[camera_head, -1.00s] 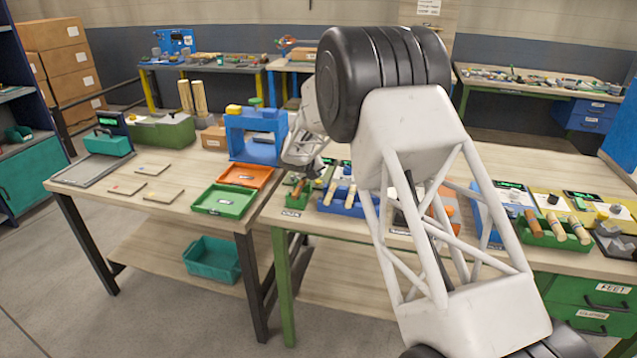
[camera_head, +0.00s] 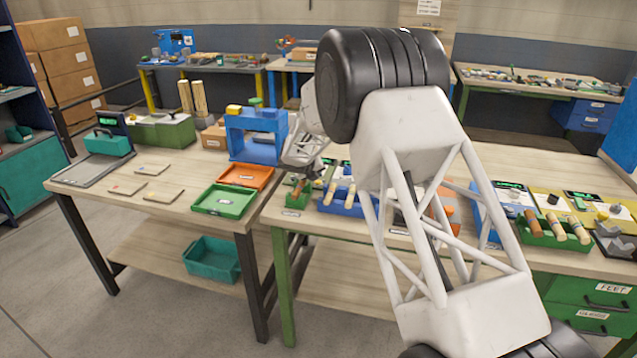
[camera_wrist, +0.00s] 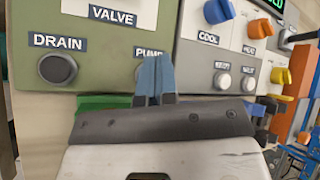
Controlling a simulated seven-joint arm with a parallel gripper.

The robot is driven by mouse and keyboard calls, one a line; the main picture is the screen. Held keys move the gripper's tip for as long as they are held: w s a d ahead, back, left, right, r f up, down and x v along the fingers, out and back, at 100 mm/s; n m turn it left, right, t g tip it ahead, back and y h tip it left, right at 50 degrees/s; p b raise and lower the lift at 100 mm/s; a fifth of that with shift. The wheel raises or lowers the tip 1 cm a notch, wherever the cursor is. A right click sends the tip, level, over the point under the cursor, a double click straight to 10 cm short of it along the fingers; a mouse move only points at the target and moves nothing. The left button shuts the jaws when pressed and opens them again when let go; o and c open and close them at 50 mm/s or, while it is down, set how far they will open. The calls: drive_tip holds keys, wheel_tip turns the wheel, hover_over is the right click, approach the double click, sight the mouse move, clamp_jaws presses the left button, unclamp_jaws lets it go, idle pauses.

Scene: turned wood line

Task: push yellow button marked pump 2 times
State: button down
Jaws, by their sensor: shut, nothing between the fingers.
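In the wrist view a green-grey panel (camera_wrist: 100,60) carries a VALVE label (camera_wrist: 113,15), a DRAIN label (camera_wrist: 58,42) with a dark round button (camera_wrist: 57,69), and a PUMP label (camera_wrist: 149,53). My gripper (camera_wrist: 156,75) is shut and empty, its blue fingertips just below and over the PUMP label. The button under that label is hidden behind the fingers, so I cannot see its colour or whether the tips touch it.
In the head view, a blue press-like frame (camera_head: 256,135) and green tray (camera_head: 224,201) stand left of my arm.

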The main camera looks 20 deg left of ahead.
sight(317, 181)
drive_tip(key=shift+s+f, duration=0.15)
drive_tip(key=shift+f, duration=0.55)
drive_tip(key=shift+s+f, duration=0.15)
drive_tip(key=shift+f, duration=0.55)
idle(0.7)
drive_tip(key=shift+r, duration=0.1)
drive_tip(key=shift+a+r, duration=0.15)
drive_tip(key=shift+r, duration=0.8)
drive_tip(key=shift+w+r, duration=0.1)
drive_tip(key=shift+r, duration=0.1)
drive_tip(key=shift+w+r, duration=0.1)
drive_tip(key=shift+r, duration=0.15)
drive_tip(key=shift+r, duration=2.5)
idle(0.4)
drive_tip(key=shift+r, duration=2)
